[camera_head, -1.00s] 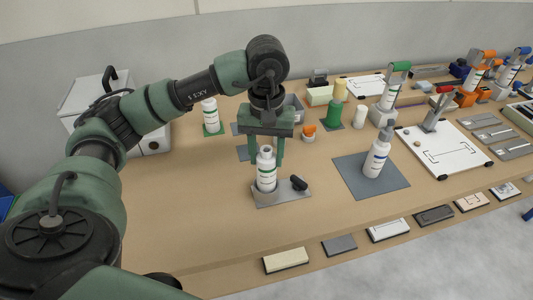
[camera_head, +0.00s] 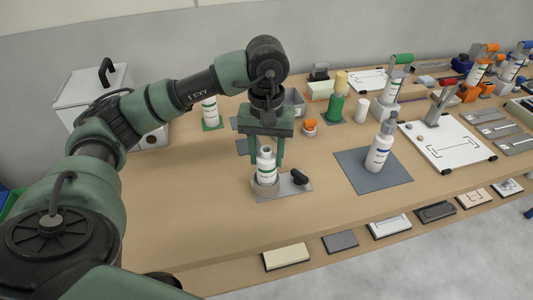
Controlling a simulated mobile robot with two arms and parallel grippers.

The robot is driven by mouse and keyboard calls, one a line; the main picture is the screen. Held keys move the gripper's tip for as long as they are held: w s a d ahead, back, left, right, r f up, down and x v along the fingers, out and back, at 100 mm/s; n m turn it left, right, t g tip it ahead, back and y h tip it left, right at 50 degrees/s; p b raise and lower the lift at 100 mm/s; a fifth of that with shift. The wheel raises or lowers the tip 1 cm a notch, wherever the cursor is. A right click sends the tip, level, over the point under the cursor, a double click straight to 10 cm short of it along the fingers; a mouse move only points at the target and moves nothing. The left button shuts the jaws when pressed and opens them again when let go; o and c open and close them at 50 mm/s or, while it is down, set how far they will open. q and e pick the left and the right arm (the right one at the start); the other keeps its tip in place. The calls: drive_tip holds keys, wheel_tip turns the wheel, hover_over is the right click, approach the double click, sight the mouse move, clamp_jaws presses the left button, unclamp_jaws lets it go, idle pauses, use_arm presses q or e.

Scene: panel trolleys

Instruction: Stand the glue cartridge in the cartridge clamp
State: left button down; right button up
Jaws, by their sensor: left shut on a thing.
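The white glue cartridge (camera_head: 266,169), with a green-marked label, stands upright between the fingers of my left gripper (camera_head: 266,156), which is shut on it. The cartridge clamp (camera_head: 292,188) is a grey plate with a black knob (camera_head: 300,177) at its right and a light ring at its left. The cartridge's lower end is within that ring, which hides its bottom. I cannot tell if it rests on the plate. My right gripper is not in view.
Another white bottle (camera_head: 380,150) stands on a grey mat (camera_head: 355,175) to the right. A white bottle (camera_head: 209,112) on a green base and an orange-capped jar (camera_head: 310,128) are behind. The table left of the clamp is clear.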

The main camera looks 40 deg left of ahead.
use_arm(q)
drive_tip(key=shift+f+b, duration=0.3)
drive_tip(key=shift+f, duration=0.1)
drive_tip(key=c, duration=0.7)
unclamp_jaws()
drive_tip(key=shift+r, duration=0.15)
wheel_tip(320, 180, up, 6)
drive_tip(key=shift+r, duration=0.85)
